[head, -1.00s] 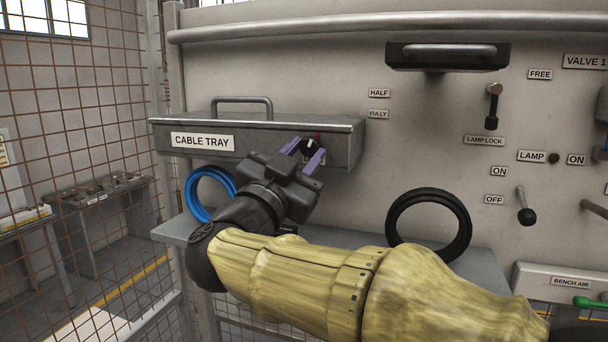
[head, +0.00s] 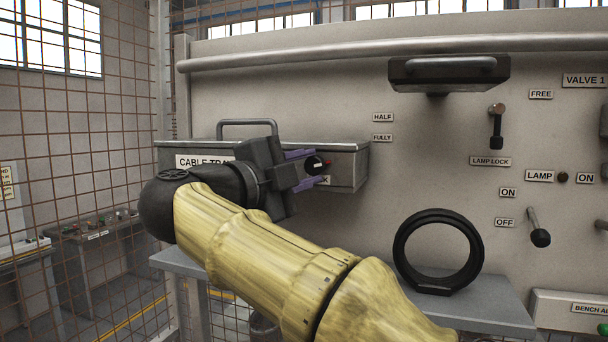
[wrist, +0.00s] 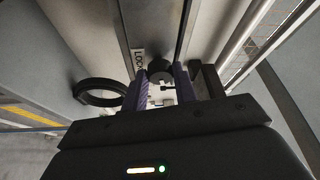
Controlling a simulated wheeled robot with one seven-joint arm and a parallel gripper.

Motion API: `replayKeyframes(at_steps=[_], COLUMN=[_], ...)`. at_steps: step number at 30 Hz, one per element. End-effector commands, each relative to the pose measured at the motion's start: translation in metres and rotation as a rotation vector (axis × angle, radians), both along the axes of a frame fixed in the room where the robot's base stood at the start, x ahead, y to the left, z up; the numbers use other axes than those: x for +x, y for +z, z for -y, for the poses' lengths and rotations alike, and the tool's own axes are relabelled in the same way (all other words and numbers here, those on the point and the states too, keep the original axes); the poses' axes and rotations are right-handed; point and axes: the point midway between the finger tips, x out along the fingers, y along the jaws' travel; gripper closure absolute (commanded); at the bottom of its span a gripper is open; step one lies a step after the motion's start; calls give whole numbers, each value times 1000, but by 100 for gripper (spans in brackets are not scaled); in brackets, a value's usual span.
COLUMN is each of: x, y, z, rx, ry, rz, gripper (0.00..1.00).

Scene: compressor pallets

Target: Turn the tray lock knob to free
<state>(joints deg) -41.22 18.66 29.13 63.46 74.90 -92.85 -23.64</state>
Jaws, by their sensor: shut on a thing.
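The tray lock knob (head: 313,166) is a small dark round knob with a white line and a red mark, on the front face of the grey cable tray (head: 347,171). Its red mark is on the right side in the head view. My gripper (head: 317,168) reaches it from the left, its purple fingers above and below the knob, shut on it. In the wrist view the dark knob (wrist: 160,73) sits between the fingertips of my gripper (wrist: 161,80). A label (wrist: 138,60) reading LOCK is beside it; in the head view my gripper mostly hides that label.
A black ring (head: 437,252) stands on a grey shelf (head: 490,307) at lower right. HALF (head: 383,117) and FULLY (head: 382,138) labels are on the panel right of the tray. A lamp lock lever (head: 496,128) is farther right. Wire mesh (head: 85,130) stands at left.

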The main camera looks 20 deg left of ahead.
Motion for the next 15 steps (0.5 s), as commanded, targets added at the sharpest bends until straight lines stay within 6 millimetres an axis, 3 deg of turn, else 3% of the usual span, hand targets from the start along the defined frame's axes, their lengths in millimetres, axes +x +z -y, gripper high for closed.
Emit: replayKeyframes(at_steps=[6, 15], x=[1, 0], y=[1, 3], z=[-1, -1], rx=[155, 256], ry=[2, 2], rz=[11, 22], gripper=[94, 94])
